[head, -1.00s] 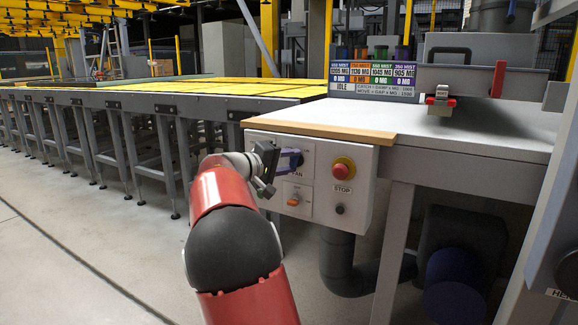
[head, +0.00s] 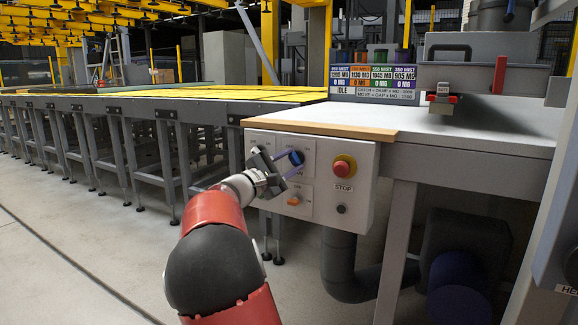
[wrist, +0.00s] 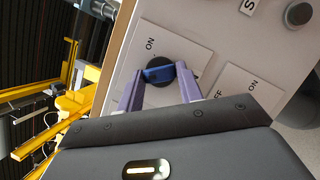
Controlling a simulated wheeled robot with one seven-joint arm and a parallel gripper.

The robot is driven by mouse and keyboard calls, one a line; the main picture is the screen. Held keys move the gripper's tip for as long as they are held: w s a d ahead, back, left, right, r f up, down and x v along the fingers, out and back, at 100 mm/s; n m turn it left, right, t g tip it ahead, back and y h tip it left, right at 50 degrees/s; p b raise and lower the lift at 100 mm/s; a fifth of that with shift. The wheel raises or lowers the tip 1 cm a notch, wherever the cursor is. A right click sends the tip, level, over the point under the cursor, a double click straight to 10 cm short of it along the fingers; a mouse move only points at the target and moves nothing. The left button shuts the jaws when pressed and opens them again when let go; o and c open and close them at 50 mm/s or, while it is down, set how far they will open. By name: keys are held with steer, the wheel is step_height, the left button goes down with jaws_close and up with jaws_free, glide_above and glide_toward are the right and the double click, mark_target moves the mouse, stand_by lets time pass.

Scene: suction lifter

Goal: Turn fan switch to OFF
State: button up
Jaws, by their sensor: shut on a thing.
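The fan switch is a blue bar knob on a dark round base, on a white plate of the grey control box. It shows in the head view (head: 297,157) and in the wrist view (wrist: 158,75). My gripper (head: 291,163) is at the knob, and its purple fingers are shut on the two ends of the blue bar in the wrist view (wrist: 159,72). The bar runs from finger to finger.
An orange switch (head: 294,201) sits below on the same control box (head: 325,215). A red stop button (head: 343,167) and a black button (head: 341,209) are to the right. A wood-edged tabletop (head: 320,131) juts out just above. The floor at left is clear.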

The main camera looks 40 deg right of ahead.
steer(key=shift+f+n+t, duration=0.15)
steer(key=shift+n+t, duration=0.25)
steer(key=shift+n, duration=0.7)
steer(key=o, duration=1)
steer(key=shift+c, duration=0.2)
steer(key=b+v, duration=0.1)
steer(key=v, duration=0.6)
steer(key=shift+a+f, duration=0.25)
steer(key=shift+a, duration=0.1)
steer(key=shift+s, duration=0.1)
